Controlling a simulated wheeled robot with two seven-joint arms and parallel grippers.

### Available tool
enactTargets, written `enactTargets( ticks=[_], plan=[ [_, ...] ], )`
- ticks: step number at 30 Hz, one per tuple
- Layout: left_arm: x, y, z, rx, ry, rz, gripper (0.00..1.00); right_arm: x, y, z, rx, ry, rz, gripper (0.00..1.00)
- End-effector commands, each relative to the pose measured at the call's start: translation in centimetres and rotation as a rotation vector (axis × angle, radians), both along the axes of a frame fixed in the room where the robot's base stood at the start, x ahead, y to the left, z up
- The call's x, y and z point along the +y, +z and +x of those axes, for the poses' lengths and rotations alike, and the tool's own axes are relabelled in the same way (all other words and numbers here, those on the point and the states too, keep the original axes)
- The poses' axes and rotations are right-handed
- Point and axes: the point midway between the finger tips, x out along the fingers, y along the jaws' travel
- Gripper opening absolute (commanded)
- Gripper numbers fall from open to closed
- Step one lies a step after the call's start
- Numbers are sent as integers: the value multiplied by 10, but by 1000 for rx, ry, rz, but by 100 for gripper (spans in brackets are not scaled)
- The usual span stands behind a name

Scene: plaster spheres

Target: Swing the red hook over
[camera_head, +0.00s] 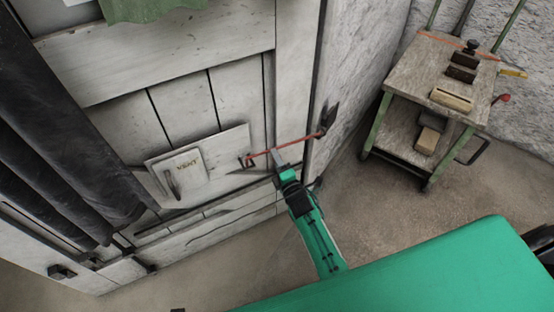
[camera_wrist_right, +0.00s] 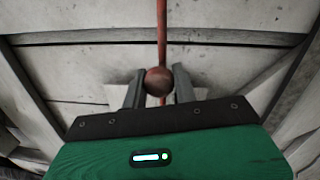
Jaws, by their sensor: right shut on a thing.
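The red hook (camera_head: 300,143) is a thin red bar lying across the pale plank door. In the head view its right end meets a dark metal fitting (camera_head: 328,117) by the door's edge, and its left end is near a small dark fitting (camera_head: 247,161) on the door. My right gripper (camera_head: 279,158) is at the bar, left of its middle. In the right wrist view the red hook (camera_wrist_right: 162,30) runs down to a round knob, and my right gripper (camera_wrist_right: 158,88) has its fingers shut on either side of the knob. My left gripper is not in view.
A pale box with a handle (camera_head: 180,173) is on the door, left of the hook. Dark curtain-like folds (camera_head: 60,140) hang at the left. A wooden cart (camera_head: 440,85) with blocks and tools stands at the right. Bare floor (camera_head: 375,215) lies between door and cart.

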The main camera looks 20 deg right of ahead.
Motion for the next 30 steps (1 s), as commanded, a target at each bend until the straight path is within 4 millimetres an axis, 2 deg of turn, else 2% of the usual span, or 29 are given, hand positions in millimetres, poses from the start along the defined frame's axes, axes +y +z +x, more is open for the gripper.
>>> enactTargets(
  ticks=[6, 16, 17, 19, 20, 30],
  plan=[
    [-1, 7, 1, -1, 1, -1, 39, 0, -3, 0, -1, -1, -14, 0],
    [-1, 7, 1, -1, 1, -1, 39, -1, -4, -1, 3, 0, -16, 0],
    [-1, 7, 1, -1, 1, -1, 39, 0, -5, -1, 3, 0, -16, 32],
    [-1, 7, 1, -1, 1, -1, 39, -1, -5, -1, 3, 0, -16, 46],
    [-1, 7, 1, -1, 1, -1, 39, 0, -4, -1, 3, 0, -16, 50],
    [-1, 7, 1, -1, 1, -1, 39, -1, -4, -3, 2, -1, -13, 50]
  ],
)
